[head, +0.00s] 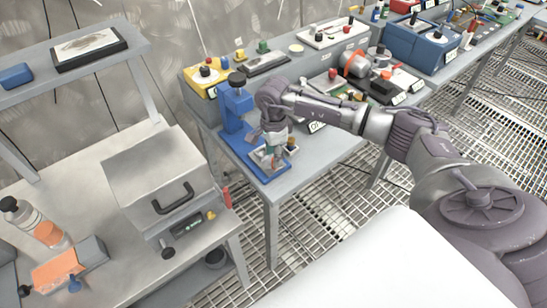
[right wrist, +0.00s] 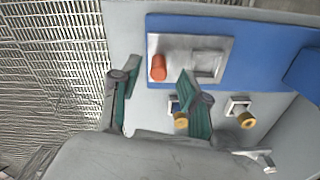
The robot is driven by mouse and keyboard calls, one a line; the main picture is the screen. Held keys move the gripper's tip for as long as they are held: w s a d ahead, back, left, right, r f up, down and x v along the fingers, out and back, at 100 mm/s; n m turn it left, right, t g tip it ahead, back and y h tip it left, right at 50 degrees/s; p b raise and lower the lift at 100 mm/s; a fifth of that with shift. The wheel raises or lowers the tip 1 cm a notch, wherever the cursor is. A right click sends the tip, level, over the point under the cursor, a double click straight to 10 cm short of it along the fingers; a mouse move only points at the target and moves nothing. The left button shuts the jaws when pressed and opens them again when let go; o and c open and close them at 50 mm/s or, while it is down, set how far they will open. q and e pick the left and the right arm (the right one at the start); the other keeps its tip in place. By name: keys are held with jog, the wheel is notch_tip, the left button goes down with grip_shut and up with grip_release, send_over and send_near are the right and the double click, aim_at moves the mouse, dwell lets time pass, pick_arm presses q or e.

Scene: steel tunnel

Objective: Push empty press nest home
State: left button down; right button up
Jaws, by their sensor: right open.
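The blue press (head: 237,118) stands at the near end of the right-hand bench, its column upright. In the right wrist view its blue base (right wrist: 270,45) carries a grey metal nest (right wrist: 183,45). The nest has an orange-red knob (right wrist: 157,68) and a square recess (right wrist: 208,65) that looks empty. My right gripper (right wrist: 158,88) is open, with teal pads on its fingers. One finger is left of the knob beyond the bench edge; the other overlaps the nest's lower edge in the picture. Contact cannot be told. In the head view my right gripper (head: 274,148) is over the press base. My left gripper is not in view.
Two small square holders with yellow pegs (right wrist: 180,119) (right wrist: 240,110) sit near the gripper. A yellow box (head: 203,82) stands behind the press. A steel case (head: 160,185) stands on the left bench. Grating floor lies between the benches.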

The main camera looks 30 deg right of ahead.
notch_tip(320, 180, down, 2)
jog(key=shift+s+f, duration=0.1)
jog(key=shift+f, duration=0.45)
jog(key=shift+c, duration=0.2)
jog(key=c, duration=0.8)
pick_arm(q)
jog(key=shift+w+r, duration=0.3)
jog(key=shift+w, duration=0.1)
pick_arm(e)
grip_shut()
